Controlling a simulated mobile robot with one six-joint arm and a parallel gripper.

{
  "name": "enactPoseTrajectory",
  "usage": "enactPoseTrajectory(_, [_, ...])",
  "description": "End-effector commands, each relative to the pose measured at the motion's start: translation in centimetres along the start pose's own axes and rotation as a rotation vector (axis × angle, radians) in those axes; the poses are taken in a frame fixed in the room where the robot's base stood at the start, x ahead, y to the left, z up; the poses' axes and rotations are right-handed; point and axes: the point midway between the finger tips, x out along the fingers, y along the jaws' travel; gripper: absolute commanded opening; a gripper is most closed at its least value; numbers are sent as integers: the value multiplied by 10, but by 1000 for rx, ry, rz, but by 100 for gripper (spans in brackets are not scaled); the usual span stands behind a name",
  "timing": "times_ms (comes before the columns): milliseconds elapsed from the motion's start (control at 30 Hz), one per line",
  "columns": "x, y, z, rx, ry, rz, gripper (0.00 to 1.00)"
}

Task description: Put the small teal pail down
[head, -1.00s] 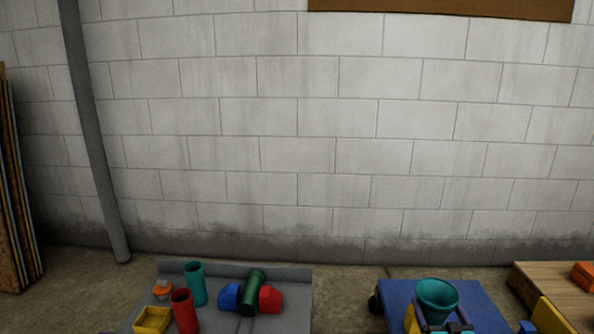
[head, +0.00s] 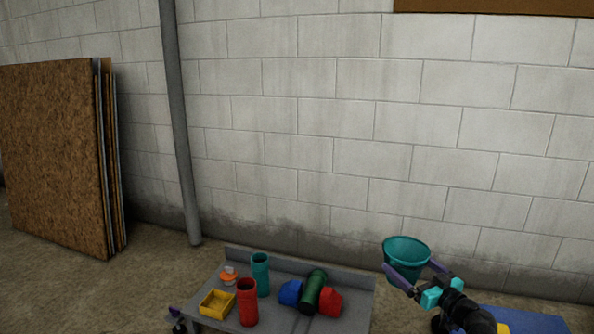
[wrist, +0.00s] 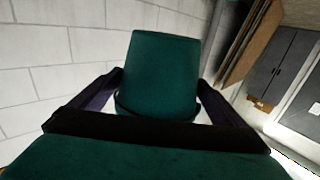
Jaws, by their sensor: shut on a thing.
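The small teal pail (head: 405,256) is a flared bucket with its open mouth facing up in the head view. My gripper (head: 418,279) is shut on the pail and holds it up, to the right of the grey bench. In the wrist view the teal pail (wrist: 165,75) fills the middle, between the two dark fingers of my gripper (wrist: 160,108). A dark band crosses in front of it. What lies directly under the pail is partly hidden by my arm.
A grey bench (head: 285,264) holds a teal cylinder (head: 261,275), a red cylinder (head: 247,302), a yellow tray (head: 217,312), a dark green cylinder (head: 313,292), and blue and red pieces. A blue surface (head: 525,319) is at lower right. Wood panels (head: 55,160) lean left.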

Motion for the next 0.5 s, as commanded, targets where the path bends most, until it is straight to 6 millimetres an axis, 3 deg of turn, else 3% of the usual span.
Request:
enactPoseTrajectory(100, [18,-41,-19,-3,2,-110,69])
enactPoseTrajectory(300, [32,-103,-38,0,1,-285,69])
enactPoseTrajectory(500, [28,-142,-39,1,0,-423,69])
